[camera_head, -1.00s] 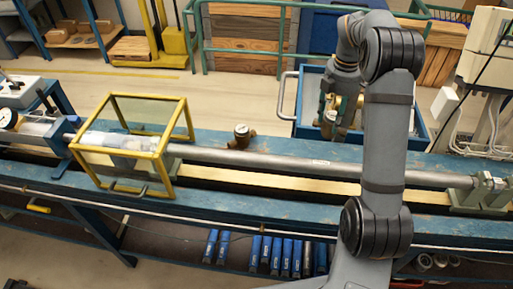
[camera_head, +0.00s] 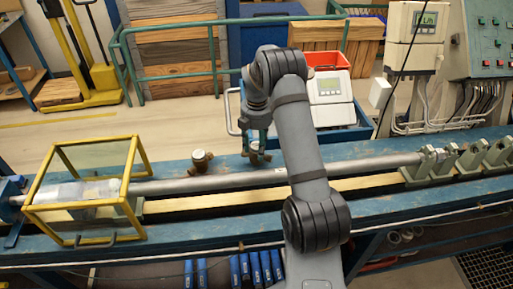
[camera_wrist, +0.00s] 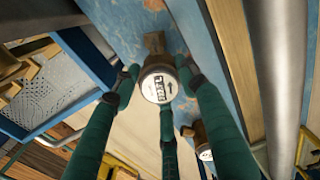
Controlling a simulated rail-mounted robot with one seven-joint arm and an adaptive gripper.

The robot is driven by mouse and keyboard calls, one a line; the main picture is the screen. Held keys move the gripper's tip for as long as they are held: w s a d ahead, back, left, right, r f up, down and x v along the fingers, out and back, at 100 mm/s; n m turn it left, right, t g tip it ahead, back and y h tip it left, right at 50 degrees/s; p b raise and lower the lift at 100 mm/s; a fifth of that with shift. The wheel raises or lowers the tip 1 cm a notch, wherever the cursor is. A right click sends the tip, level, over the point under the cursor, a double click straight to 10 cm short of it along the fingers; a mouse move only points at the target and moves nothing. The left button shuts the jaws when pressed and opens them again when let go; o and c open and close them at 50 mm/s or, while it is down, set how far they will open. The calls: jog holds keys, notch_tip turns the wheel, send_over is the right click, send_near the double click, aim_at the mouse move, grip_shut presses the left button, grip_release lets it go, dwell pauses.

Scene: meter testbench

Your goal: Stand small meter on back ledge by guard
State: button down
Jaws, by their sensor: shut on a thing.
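My gripper (camera_head: 258,146) is shut on a small brass meter (camera_head: 258,157) with a round white dial, which also shows between my green fingers in the wrist view (camera_wrist: 157,88). The held meter is over the blue back ledge (camera_head: 370,139), behind the long grey pipe; whether it touches the ledge I cannot tell. A second small brass meter (camera_head: 202,163) stands on the ledge to its left, and it also shows in the wrist view (camera_wrist: 200,140). The yellow-framed clear guard (camera_head: 137,165) is further left, around the pipe's left part.
The grey pipe (camera_head: 370,167) runs along the bench in front of the held meter. Behind the ledge are a blue cart (camera_head: 345,137) with a red bin (camera_head: 328,71) and white meter box, and green railing (camera_head: 170,78). The ledge between second meter and guard looks clear.

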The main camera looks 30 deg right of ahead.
jog(key=shift+f, duration=0.4)
jog(key=shift+f, duration=0.1)
jog(key=c, duration=1)
grip_release()
jog(key=shift+f, duration=0.1)
notch_tip(320, 180, up, 12)
jog(key=shift+r+b, duration=0.2)
jog(key=shift+b, duration=0.2)
